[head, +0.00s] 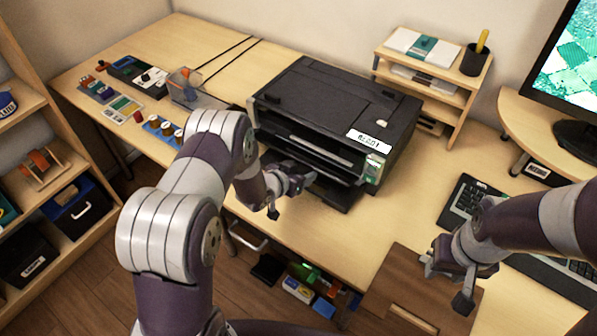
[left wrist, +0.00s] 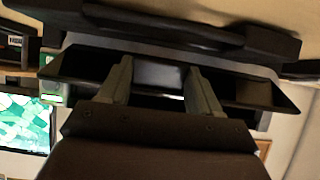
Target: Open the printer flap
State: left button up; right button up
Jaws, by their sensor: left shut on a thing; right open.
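The black printer (head: 338,118) stands on the desk with a white label on its front right corner. Its front shows a dark open slot, and the black printer flap (head: 340,195) juts out low at the front. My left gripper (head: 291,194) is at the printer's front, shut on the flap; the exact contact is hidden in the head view. In the left wrist view my left gripper's two fingers (left wrist: 160,75) reach into the dark printer front (left wrist: 75,68). My right gripper (head: 447,284) is open and empty above a brown board at the desk's front.
A keyboard (head: 465,200) and a monitor (head: 565,75) are to the right. A wooden shelf unit (head: 440,95) stands behind the printer. Small parts, a clear box (head: 190,90) and black cables lie to the left. A brown board (head: 410,290) is at the front right.

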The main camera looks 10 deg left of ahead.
pick_arm(q)
jog(key=shift+w+r, duration=0.25)
jog(key=shift+r, duration=0.05)
jog(key=o, duration=1.5)
jog(key=shift+s, duration=0.2)
jog(key=shift+s+a+r, duration=0.15)
jog(key=shift+s, duration=0.15)
jog(key=v, duration=1.1)
jog(key=shift+s+r, duration=0.15)
jog(key=shift+s, duration=0.25)
